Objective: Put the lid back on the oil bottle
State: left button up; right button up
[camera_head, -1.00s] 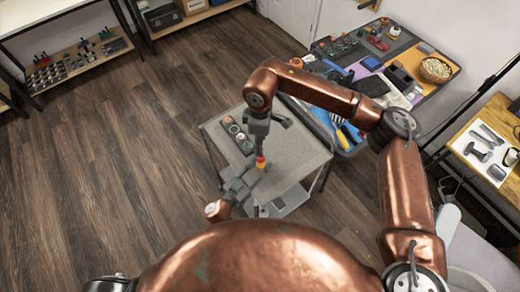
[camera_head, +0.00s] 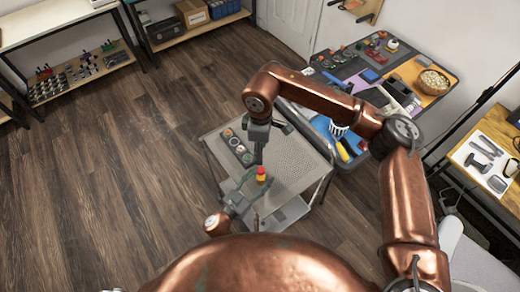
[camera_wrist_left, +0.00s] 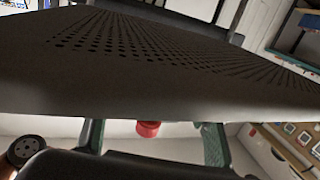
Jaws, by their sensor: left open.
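A small red-topped, yellow-bodied thing (camera_head: 261,176), likely the oil bottle, shows over the near part of the grey perforated cart top (camera_head: 290,160). I cannot tell whether the red part is its lid. My left gripper (camera_head: 250,185) reaches in from the lower left, open, close beside it. In the left wrist view a red piece (camera_wrist_left: 148,128) shows between the two open fingers, with no visible contact. My right gripper (camera_head: 258,155) hangs down just above the red top, with a small gap. Its fingertips are too small to read.
Several small round items (camera_head: 237,145) lie in a dark tray at the cart's left side. A crowded workbench (camera_head: 375,85) stands behind to the right. A wooden table (camera_head: 490,150) with tools is at the far right. The floor to the left is clear.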

pick_arm(q)
jog(key=v, duration=1.2)
dwell(0.4)
